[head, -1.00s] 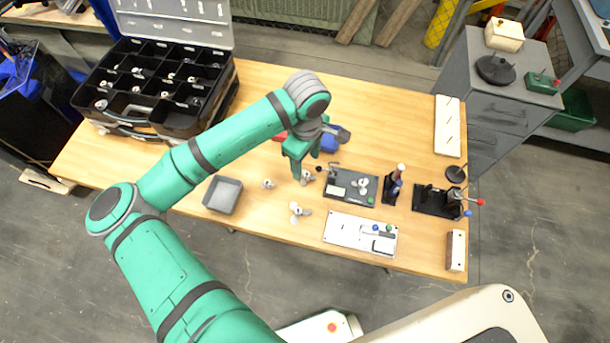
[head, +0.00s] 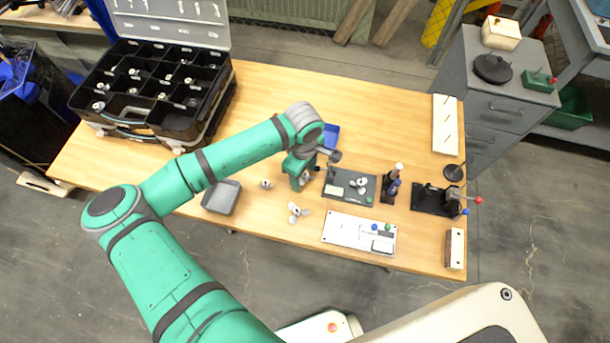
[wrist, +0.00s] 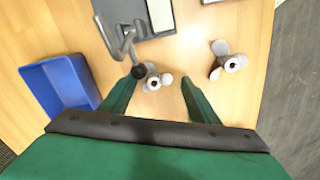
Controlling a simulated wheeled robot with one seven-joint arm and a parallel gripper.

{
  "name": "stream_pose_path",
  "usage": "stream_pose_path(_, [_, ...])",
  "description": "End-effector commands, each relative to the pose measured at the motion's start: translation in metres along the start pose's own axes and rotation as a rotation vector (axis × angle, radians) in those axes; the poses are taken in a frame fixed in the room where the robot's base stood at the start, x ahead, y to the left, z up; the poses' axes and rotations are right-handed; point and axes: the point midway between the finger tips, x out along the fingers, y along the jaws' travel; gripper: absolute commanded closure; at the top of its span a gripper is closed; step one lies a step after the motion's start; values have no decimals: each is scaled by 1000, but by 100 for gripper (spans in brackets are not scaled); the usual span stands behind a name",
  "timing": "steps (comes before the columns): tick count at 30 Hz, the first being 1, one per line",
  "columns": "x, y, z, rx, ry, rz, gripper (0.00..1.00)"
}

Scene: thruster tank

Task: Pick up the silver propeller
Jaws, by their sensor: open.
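My gripper (head: 301,182) is low over the middle of the table, its jaws apart and empty. In the wrist view, a small silver-grey propeller (wrist: 153,80) lies between and just beyond the fingertips, nearer the left finger; in the head view my gripper hides it. A second silver-grey propeller (wrist: 229,64) lies to the right in the wrist view, and it shows in front of my gripper in the head view (head: 298,212). A smaller grey one (head: 266,184) lies left of my gripper. Another light one (head: 359,186) sits on the dark plate. Their colours are close.
A dark plate (head: 345,197) with a bent metal handle (wrist: 122,42) stands close to the gripper; the handle's dark knob is beside the left finger. A blue bin (wrist: 60,85) is close on the left. A grey tray (head: 222,196) and white plate (head: 340,230) flank the area.

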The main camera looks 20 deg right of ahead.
Motion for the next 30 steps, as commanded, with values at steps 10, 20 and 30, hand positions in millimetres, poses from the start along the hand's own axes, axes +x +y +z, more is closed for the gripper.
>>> stream_pose_path(10, [0,0,0,0,0,0,87])
stream_pose_path(20, [-1,0,0,0,0,0,87])
stream_pose_path(30, [-32,1,0,2,0,3,87])
